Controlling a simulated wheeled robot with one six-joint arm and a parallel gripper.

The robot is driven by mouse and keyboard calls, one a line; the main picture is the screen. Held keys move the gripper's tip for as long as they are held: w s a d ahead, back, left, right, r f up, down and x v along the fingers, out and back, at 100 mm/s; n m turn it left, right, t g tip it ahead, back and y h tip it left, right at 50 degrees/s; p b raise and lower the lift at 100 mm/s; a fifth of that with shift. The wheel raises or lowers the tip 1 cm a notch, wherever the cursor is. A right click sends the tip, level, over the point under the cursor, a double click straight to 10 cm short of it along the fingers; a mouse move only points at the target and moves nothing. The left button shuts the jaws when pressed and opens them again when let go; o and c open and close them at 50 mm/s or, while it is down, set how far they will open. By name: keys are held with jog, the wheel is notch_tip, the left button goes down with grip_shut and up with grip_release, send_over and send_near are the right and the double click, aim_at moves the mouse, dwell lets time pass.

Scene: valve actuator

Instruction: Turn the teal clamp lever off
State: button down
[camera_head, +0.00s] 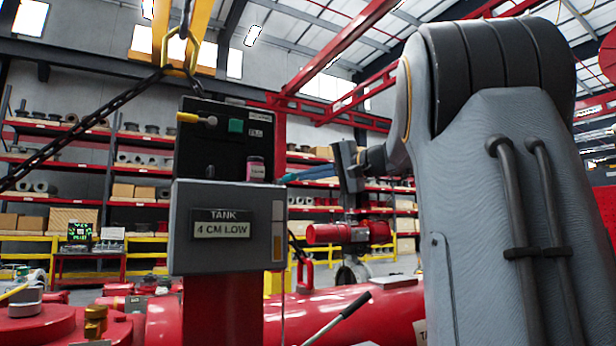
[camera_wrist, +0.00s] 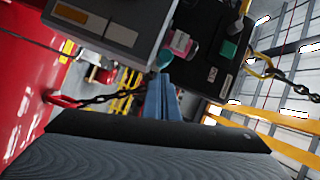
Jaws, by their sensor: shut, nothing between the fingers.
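My gripper (camera_head: 288,178) has slim blue fingers that point left, just right of the grey control box; the fingers (camera_wrist: 163,78) also show in the wrist view, together and empty. A small dark teal rounded piece (camera_wrist: 164,59) shows right at the fingertips in the wrist view. I cannot tell whether it is the clamp lever's end, or whether the fingers touch it.
The grey box (camera_head: 188,246) reads "TANK 4 CM LOW". A pink jar (camera_head: 255,169) stands on it, before the black panel (camera_head: 190,155) with its yellow-ended handle (camera_head: 188,117). A black-gripped rod (camera_head: 345,312) rises lower down, near red tanks (camera_head: 385,312). A chain (camera_head: 85,118) hangs left.

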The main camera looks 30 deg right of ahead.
jog(key=b+v, duration=0.2)
jog(key=v, duration=0.9)
jog(key=shift+d+r+b, duration=0.3)
jog(key=shift+d+r, duration=0.05)
jog(key=shift+d, duration=0.15)
jog(key=w+a+f+g+h, duration=0.1)
jog(key=w+a+f+g, duration=0.3)
jog(key=f, duration=0.8)
jog(key=s+a+f+g, duration=0.15)
jog(key=a+f, duration=0.35)
jog(key=f, duration=0.7)
jog(key=w+a+f+g+h, duration=0.1)
jog(key=w+a+f+g, duration=0.3)
jog(key=f, duration=0.8)
jog(key=s+a+f+n+g+h, duration=0.2)
jog(key=s+a+f+n, duration=0.3)
jog(key=s+a+f, duration=0.3)
jog(key=s+a+f+n+g+h, duration=0.2)
jog(key=s+a+f+n, duration=0.3)
jog(key=s+f, duration=1)
notch_tip(320, 180, down, 7)
jog(key=a+g, duration=0.1)
jog(key=a, duration=0.1)
jog(key=shift+s+a+g+h, duration=0.25)
jog(key=shift+a+g+h, duration=0.1)
jog(key=shift+h, duration=0.05)
